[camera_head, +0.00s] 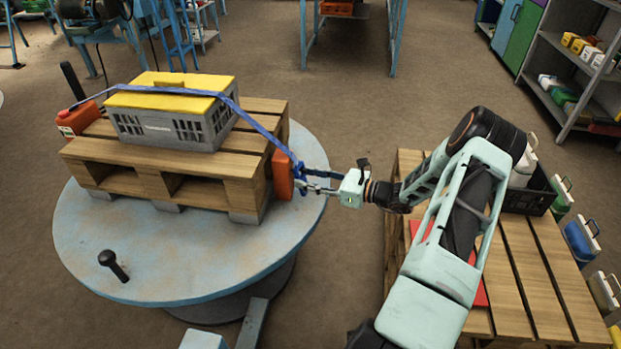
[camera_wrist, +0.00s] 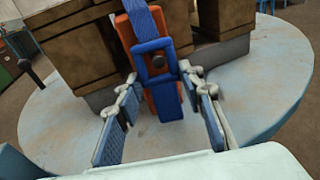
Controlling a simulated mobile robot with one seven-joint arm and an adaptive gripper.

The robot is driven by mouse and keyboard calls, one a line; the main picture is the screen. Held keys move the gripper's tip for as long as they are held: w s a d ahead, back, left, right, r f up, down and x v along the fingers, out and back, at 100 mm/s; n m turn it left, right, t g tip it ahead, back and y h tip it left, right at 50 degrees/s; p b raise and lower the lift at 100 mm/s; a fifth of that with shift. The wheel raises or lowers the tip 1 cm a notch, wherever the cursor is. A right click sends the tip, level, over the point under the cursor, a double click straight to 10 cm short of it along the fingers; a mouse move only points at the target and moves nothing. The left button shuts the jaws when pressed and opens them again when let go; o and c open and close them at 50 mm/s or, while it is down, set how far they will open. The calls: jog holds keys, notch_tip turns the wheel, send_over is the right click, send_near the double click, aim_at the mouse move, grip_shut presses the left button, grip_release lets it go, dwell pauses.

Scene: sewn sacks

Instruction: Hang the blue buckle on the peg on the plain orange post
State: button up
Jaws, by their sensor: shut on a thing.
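The blue buckle (camera_wrist: 154,46) is a rectangular frame on the end of a blue strap (camera_head: 258,128). It lies in front of the plain orange post (camera_head: 283,176), which also shows behind the buckle in the wrist view (camera_wrist: 125,32). The grip contact is partly hidden.
The strap runs over a grey crate (camera_head: 160,128) with a yellow lid on a wooden pallet (camera_head: 160,185). A labelled orange post (camera_head: 78,119) stands at the far left. The pallet rests on a round blue-grey table (camera_head: 190,272) with a black knob (camera_head: 112,264). A slatted wooden table (camera_head: 540,290) stands right.

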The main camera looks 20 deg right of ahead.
dwell(0.4)
jog(key=o, duration=1.3)
